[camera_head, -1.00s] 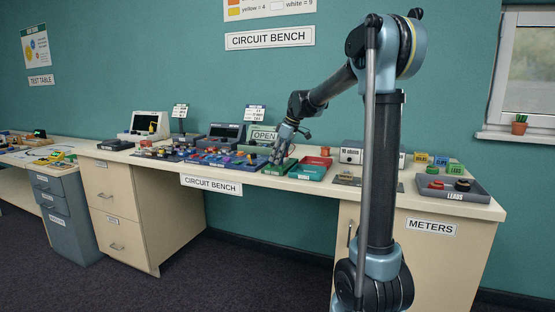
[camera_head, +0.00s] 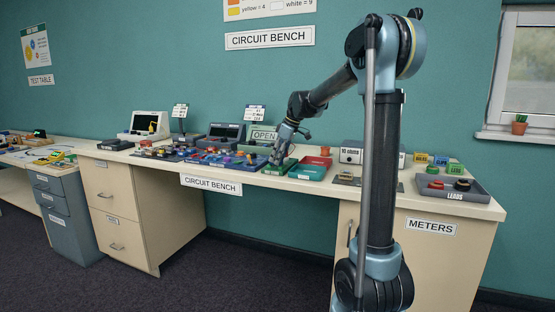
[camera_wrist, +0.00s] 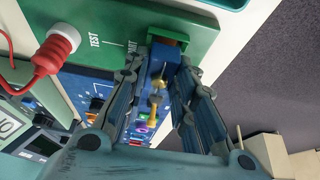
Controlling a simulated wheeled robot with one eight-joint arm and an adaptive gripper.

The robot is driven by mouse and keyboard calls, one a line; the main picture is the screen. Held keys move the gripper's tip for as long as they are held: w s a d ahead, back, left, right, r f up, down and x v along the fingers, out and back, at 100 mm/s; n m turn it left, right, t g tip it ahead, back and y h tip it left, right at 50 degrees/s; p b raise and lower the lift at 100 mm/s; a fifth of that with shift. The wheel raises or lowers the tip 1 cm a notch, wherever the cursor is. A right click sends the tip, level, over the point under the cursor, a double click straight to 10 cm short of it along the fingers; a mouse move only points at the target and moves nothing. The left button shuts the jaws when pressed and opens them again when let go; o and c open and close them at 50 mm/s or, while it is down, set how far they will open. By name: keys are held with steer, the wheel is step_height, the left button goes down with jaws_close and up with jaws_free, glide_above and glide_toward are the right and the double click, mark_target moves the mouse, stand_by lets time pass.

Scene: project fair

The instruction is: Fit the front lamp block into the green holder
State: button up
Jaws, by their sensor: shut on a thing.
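The green holder (camera_wrist: 105,28) fills the upper left of the wrist view, marked TEST and a partly covered second word. In the head view the green holder (camera_head: 278,170) lies at the bench's front edge. My gripper (camera_wrist: 160,75) is shut on a blue lamp block (camera_wrist: 166,56) with brass-coloured fittings. The block's far end is at the small open recess (camera_wrist: 178,36) in the holder. I cannot tell how deep it sits. In the head view my gripper (camera_head: 277,160) is just over the holder and hides the block.
A red lead plug (camera_wrist: 57,47) stands on the green piece beside my fingers. A teal tray (camera_head: 307,173) and a red tray (camera_head: 319,161) lie just right. Blue boards with parts (camera_head: 213,159) lie left. The grey LEADS tray (camera_head: 470,192) is farther right.

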steer(key=shift+f, duration=0.2)
stand_by(0.3)
steer(key=o, duration=1.1)
steer(key=shift+o, duration=0.2)
steer(key=o, duration=0.5)
steer(key=shift+r, duration=3.95)
steer(key=shift+s, duration=0.1)
